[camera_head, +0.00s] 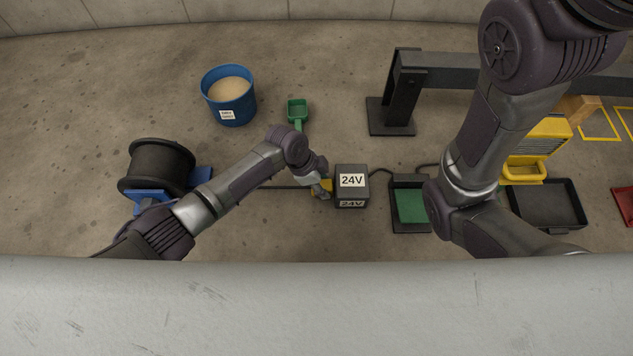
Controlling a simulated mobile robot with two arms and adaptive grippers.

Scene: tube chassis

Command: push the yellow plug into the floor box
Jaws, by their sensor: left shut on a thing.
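The dark floor box (352,171) with white 24V labels stands on the concrete floor near the picture's middle. The yellow plug (316,187) is at the left face of the box, partly hidden by my left gripper. My left gripper (326,189) is shut on the yellow plug. The plug is right beside the box; I cannot tell whether it is inside the socket. A dark cable runs left from the plug towards a black cable reel (160,166). My right arm comes in from the upper right; its gripper is not in view.
A blue sand bucket (213,101) and a green scoop (298,107) lie behind my left arm. A dark tray with a green pad (410,204) is right of the box. A dark beam stand (402,104), a yellow bin (541,147) and a black tray (548,207) are further right. A grey tube crosses the front.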

